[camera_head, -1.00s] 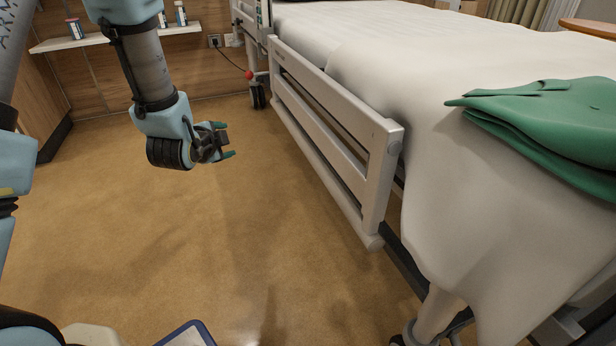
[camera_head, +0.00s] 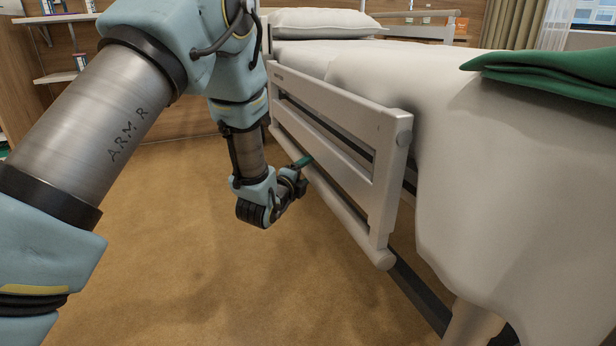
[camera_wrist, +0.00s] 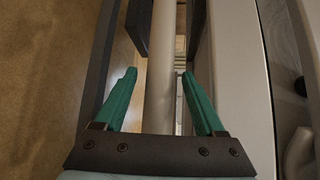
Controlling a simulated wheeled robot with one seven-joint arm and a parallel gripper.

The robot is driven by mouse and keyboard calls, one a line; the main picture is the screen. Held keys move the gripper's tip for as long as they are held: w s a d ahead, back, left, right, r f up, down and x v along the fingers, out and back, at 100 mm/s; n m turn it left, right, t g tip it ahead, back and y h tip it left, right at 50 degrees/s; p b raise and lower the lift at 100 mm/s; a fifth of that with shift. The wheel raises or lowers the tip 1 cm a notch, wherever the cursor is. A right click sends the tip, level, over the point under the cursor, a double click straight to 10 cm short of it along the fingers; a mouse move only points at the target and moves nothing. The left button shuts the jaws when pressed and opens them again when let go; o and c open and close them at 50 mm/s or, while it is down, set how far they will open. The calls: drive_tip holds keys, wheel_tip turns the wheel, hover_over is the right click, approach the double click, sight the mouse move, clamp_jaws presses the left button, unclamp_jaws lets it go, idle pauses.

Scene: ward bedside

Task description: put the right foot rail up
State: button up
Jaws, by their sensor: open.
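The foot rail (camera_head: 383,190) is a pale grey slatted panel hanging low along the near side of the bed, with a round tube (camera_head: 335,208) along its bottom. My gripper (camera_head: 303,170) is beside the rail's outer face, at the height of its lower part. In the wrist view my gripper (camera_wrist: 158,74) is open, with green fingers apart. A pale round tube (camera_wrist: 161,95) runs lengthwise between the fingers in that picture. I cannot tell whether they touch it. A broad pale surface (camera_wrist: 235,80) lies close to the right finger.
The bed (camera_head: 470,160) has a white cover, a folded green blanket (camera_head: 560,68) and a pillow (camera_head: 320,22) at the far end. The brown floor (camera_head: 200,290) in front of the rail is clear. A wall shelf (camera_head: 60,77) is at the back left.

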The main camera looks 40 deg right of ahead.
drive_tip(key=shift+x, duration=0.95)
clamp_jaws()
idle(0.8)
